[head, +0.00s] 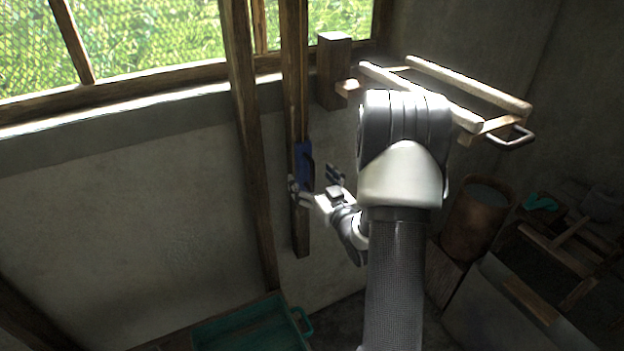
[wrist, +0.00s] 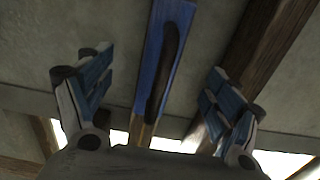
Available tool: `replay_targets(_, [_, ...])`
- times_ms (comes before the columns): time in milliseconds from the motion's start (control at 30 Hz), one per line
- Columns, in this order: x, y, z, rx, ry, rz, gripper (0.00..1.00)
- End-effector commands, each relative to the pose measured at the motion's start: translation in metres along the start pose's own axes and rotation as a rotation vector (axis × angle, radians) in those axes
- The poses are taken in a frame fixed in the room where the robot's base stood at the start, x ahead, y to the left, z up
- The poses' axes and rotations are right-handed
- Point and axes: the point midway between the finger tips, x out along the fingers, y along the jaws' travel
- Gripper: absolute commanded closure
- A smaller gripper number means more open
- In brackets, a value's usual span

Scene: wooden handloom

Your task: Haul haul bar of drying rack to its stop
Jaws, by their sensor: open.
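The drying rack (head: 470,84) with pale wooden rails is high on the wall at the upper right in the head view. A bent metal bar (head: 517,141) sticks out at its right end. A blue plate (head: 304,163) is on a wooden post left of my arm. In the wrist view a long dark bar (wrist: 172,62) lies along the blue plate (wrist: 152,70). My gripper (head: 314,181) is open and empty at the lower part of the plate. In the wrist view its fingers (wrist: 158,88) stand apart on either side of the plate and bar. I cannot tell which bar is the haul bar.
A second wooden post (head: 250,150) stands left of the plate. A green crate (head: 255,327) is below. A rusty brown drum (head: 478,215) and wooden frames (head: 560,245) stand at the right. The wall left of the posts is bare.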

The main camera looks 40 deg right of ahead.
Motion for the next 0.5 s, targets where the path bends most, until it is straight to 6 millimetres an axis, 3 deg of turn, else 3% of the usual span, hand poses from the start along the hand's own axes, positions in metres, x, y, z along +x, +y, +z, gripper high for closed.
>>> replay_targets(500, [-0.059,0.001,0.0,0.001,-0.002,0.003,0.17])
